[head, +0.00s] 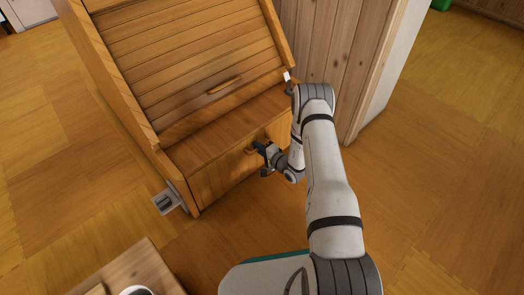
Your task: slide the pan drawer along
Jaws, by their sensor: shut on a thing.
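The pan drawer (222,174) is the wooden front at the bottom of a wooden cabinet with a slatted sloping face. Its front looks flush or nearly flush with the cabinet, though I cannot tell exactly. My gripper (258,148) is at the right part of the drawer front, shut on the drawer's handle (250,151), which is mostly hidden by the fingers.
The slatted cover (190,62) above has its own small wooden handle (225,86). A grey metal piece (168,200) sticks out at the cabinet's lower left. A wooden table (128,272) stands at the bottom left. A plank wall (330,40) is behind; floor in front is clear.

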